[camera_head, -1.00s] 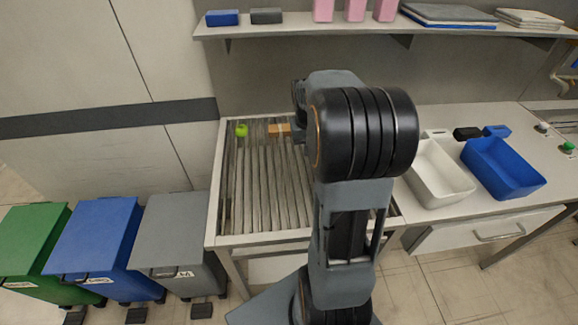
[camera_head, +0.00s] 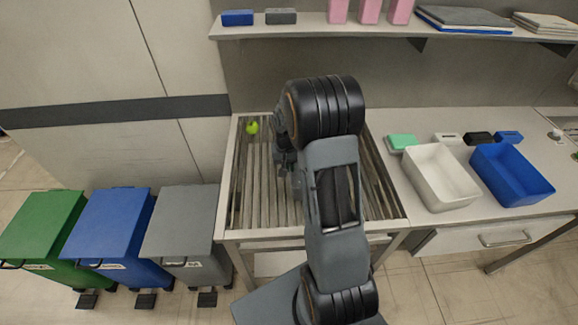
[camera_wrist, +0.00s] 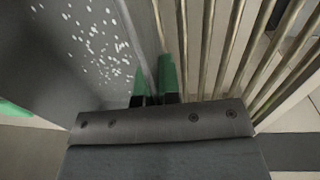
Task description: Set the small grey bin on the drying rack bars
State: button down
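The drying rack (camera_head: 250,195) is a frame of parallel bars left of my arm. My gripper (camera_head: 287,165) is low over the middle of the bars, partly hidden by my arm. In the wrist view, my gripper's green fingertips (camera_wrist: 154,80) are close together on the thin wall of a dark grey, white-speckled surface, which I take to be the small grey bin (camera_wrist: 85,45). The rack bars (camera_wrist: 230,50) lie right beside it. In the head view the bin is mostly hidden, and I cannot tell whether it touches the bars.
A green ball-like thing (camera_head: 252,128) lies at the rack's back left. A white bin (camera_head: 412,183) and a blue bin (camera_head: 481,180) stand on the counter to the right. Large lidded bins (camera_head: 182,222) stand on the floor at left. A shelf (camera_head: 300,30) runs above.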

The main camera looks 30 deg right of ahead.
jog(key=shift+f, duration=0.25)
jog(key=shift+f, duration=0.1)
jog(key=c, duration=1.8)
grip_release()
jog(key=shift+f, duration=0.1)
jog(key=o, duration=0.5)
notch_tip(320, 180, up, 12)
jog(key=a+b, duration=0.1)
jog(key=s+a+r+n+t, duration=0.1)
jog(key=s+a+r, duration=0.1)
jog(key=s+a, duration=0.2)
jog(key=s+a+r+n+t, duration=0.2)
jog(key=s+a, duration=0.2)
jog(key=s, duration=0.3)
jog(key=s+a+r+n+t, duration=0.1)
jog(key=s+a+r+n, duration=0.1)
jog(key=s+a, duration=0.2)
jog(key=shift+s+a+r+t+y, duration=0.15)
jog(key=shift+s+t+y, duration=0.25)
jog(key=shift+s, duration=0.3)
